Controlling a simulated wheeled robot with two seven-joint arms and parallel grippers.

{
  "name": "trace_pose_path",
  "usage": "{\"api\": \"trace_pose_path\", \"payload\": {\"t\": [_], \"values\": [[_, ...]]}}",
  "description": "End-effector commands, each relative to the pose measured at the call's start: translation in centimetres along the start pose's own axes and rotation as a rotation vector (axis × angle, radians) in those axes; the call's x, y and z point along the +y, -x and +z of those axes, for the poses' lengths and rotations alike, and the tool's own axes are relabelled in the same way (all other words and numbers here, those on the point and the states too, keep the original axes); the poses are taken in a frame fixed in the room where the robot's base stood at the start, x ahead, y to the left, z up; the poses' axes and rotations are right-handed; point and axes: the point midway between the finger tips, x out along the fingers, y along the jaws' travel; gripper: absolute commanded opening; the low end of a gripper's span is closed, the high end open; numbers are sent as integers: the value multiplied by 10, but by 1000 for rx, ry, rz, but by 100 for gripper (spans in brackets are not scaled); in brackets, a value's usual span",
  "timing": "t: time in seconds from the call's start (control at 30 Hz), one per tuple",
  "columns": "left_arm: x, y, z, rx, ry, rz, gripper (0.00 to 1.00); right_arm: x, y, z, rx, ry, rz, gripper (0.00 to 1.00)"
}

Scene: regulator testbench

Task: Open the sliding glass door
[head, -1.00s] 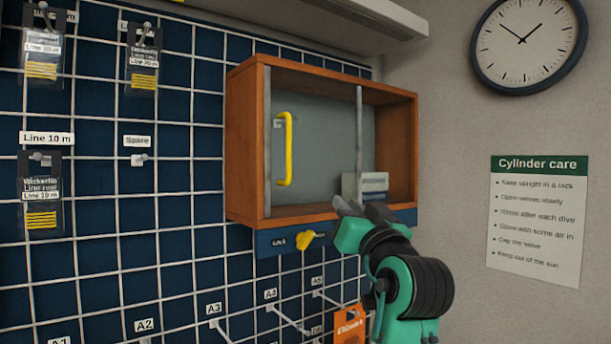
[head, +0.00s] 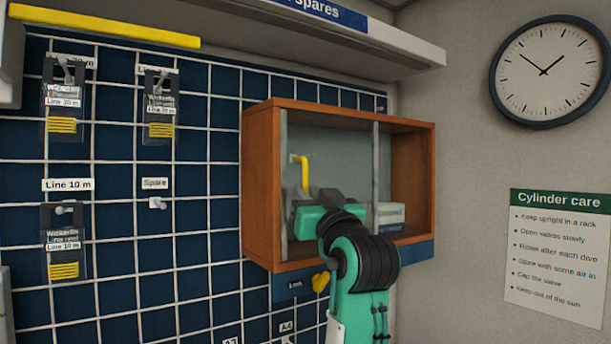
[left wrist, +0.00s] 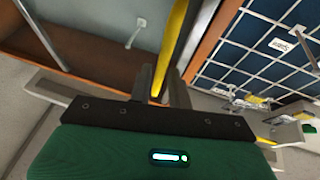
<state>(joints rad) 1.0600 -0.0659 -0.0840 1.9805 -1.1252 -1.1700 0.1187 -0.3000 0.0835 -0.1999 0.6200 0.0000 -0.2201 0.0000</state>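A glass door pane (head: 338,148) covers the left and middle part of the wooden cabinet (head: 262,185) on the wall. Its yellow upright handle (head: 304,170) is near the pane's left edge, its lower part hidden behind my left gripper (head: 302,204). In the left wrist view the yellow handle (left wrist: 176,35) runs between the two fingers of my left gripper (left wrist: 163,85). The fingers look apart, with the bar between them; contact is not clear. My right gripper is out of view.
A small pale box (head: 390,216) stands in the cabinet's right part. A yellow knob (head: 320,282) is under the cabinet. A blue grid panel (head: 120,200) with hanging packets is at left, and a shelf (head: 330,40) runs above.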

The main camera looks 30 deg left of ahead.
Motion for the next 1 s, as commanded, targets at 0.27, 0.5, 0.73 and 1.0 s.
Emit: {"api": "trace_pose_path", "payload": {"t": [0.27, 0.5, 0.73, 1.0], "values": [[0, -22, 0, 0, -1, 0, 19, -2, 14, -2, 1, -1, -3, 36], [0, -23, 1, 0, 0, 1, 19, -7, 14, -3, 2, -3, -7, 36], [0, -23, 0, 0, 0, 1, 0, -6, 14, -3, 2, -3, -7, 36], [3, -23, 2, 0, 1, 1, 0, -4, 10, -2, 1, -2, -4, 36]]}}
